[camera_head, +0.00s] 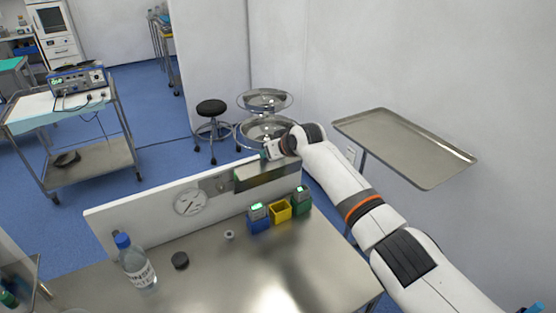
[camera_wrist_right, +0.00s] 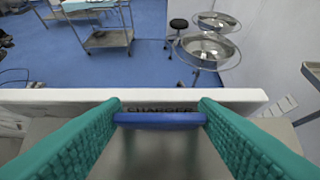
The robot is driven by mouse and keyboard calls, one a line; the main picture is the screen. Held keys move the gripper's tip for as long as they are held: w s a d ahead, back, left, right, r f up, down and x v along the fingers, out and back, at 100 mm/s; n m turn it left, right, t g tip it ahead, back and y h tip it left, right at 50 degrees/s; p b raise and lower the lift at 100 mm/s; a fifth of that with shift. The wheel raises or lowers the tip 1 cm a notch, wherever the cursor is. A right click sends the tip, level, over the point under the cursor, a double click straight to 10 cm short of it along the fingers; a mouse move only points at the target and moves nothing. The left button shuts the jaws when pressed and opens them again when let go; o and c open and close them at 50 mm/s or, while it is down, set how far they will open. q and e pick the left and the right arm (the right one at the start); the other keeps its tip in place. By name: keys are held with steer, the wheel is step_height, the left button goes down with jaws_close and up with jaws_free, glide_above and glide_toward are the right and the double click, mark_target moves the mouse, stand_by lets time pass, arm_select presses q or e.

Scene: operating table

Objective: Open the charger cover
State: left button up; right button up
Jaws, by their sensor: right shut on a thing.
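The charger cover (camera_head: 268,174) is a greyish panel on the right part of a white upright board (camera_head: 140,206) along the table's far edge. In the wrist view its blue edge bar (camera_wrist_right: 160,124) lies between the green finger pads, with dark CHARGER lettering just behind it. My right gripper (camera_wrist_right: 160,113) is shut on this blue bar. In the head view my right gripper (camera_head: 266,157) is at the top of the cover and partly hides it. I cannot tell how far the cover is tilted. My left gripper is not in view.
On the metal table (camera_head: 215,285), below the cover, are a blue block (camera_head: 258,218), a yellow bin (camera_head: 280,211) and a green block (camera_head: 302,200). A tray (camera_head: 405,145) is right of my arm.

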steer(key=shift+w+a+r, duration=0.2)
steer(key=shift+w+r, duration=0.05)
steer(key=shift+r, duration=0.15)
steer(key=o, duration=1.1)
steer(key=shift+o, duration=1.4)
steer(key=shift+f, duration=0.2)
steer(key=shift+s, duration=0.1)
steer(key=b+v, duration=0.2)
steer(key=v, duration=1)
